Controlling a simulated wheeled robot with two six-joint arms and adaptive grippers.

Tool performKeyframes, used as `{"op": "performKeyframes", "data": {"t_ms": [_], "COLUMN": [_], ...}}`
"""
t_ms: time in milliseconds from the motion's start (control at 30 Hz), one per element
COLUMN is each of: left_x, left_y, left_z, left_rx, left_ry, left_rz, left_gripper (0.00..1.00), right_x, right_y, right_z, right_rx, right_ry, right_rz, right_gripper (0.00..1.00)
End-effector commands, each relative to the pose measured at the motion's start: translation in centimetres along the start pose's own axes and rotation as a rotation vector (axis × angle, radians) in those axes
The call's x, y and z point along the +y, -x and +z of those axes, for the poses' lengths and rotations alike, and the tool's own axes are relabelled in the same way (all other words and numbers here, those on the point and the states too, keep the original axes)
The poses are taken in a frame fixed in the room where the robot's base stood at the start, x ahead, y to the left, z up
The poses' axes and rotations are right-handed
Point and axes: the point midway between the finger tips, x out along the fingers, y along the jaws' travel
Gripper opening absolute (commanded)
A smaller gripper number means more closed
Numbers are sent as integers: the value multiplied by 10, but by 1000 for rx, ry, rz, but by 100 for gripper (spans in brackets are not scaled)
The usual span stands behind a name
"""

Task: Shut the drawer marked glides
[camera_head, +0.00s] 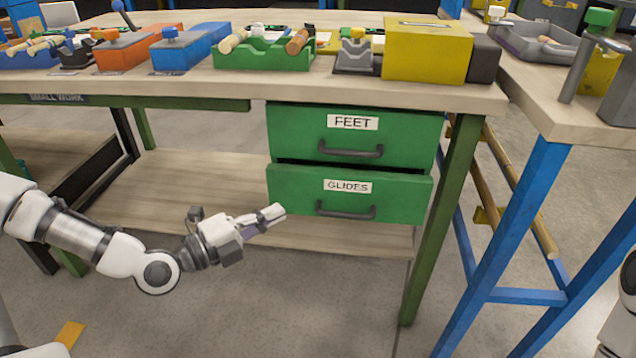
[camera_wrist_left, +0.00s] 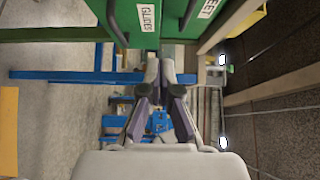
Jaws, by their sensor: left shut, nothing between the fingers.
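The green drawer marked GLIDES (camera_head: 390,193) hangs under the workbench, below the green drawer marked FEET (camera_head: 395,134). The GLIDES front stands out from the FEET front, with a dark gap above it, so it is partly open. Its dark bar handle (camera_head: 345,212) runs along the lower front. My left gripper (camera_head: 280,211) is shut and empty, just left of the handle near the drawer's lower left corner. In the left wrist view, the GLIDES drawer (camera_wrist_left: 122,12) lies at the top, beyond the shut fingers (camera_wrist_left: 166,62). I cannot tell whether they touch. My right gripper is not seen.
The wooden workbench top (camera_head: 130,85) above carries bins and a yellow box (camera_head: 428,50). A green table leg (camera_head: 440,220) stands right of the drawers, with a blue-legged table (camera_head: 515,240) beyond. The floor in front (camera_head: 300,310) is clear.

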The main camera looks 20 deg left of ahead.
Motion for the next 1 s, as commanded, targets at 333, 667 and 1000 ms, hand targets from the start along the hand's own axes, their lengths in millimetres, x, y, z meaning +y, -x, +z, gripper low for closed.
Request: {"op": "performKeyframes", "data": {"t_ms": [333, 667, 1000], "left_x": [7, 6, 2], "left_y": [-38, -89, -121], "left_z": [0, -1, 27], "left_rx": [2, 2, -2], "left_ry": [-9, -10, -2], "left_rz": [6, 5, 0], "left_gripper": [0, 0, 0], "right_x": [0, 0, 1], "right_y": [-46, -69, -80], "right_z": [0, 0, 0], "right_rx": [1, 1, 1], "right_ry": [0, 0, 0], "right_rz": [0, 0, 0], "right_gripper": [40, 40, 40]}}
